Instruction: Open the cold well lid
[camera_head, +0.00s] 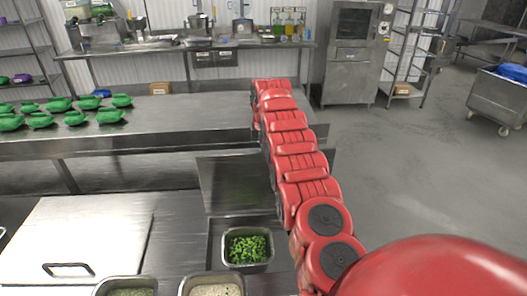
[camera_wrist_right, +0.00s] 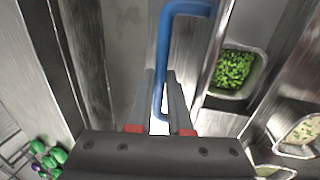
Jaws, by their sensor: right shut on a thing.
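A steel lid panel (camera_head: 228,182) stands raised and tilted behind an open cold well in the head view, partly hidden by my right arm. The well's opening shows a steel pan of chopped green food (camera_head: 248,247); this pan also shows in the right wrist view (camera_wrist_right: 236,72). In the right wrist view, my right gripper (camera_wrist_right: 160,95) is shut on a blue bar handle (camera_wrist_right: 183,9), with a finger on each side. The handle's upper end runs toward the steel panel beside the pan. In the head view my red right arm hides this grip. My left gripper is not in view.
Pans of pale food (camera_head: 215,291) and green food (camera_head: 130,292) stand at the front. Open floor lies to the right.

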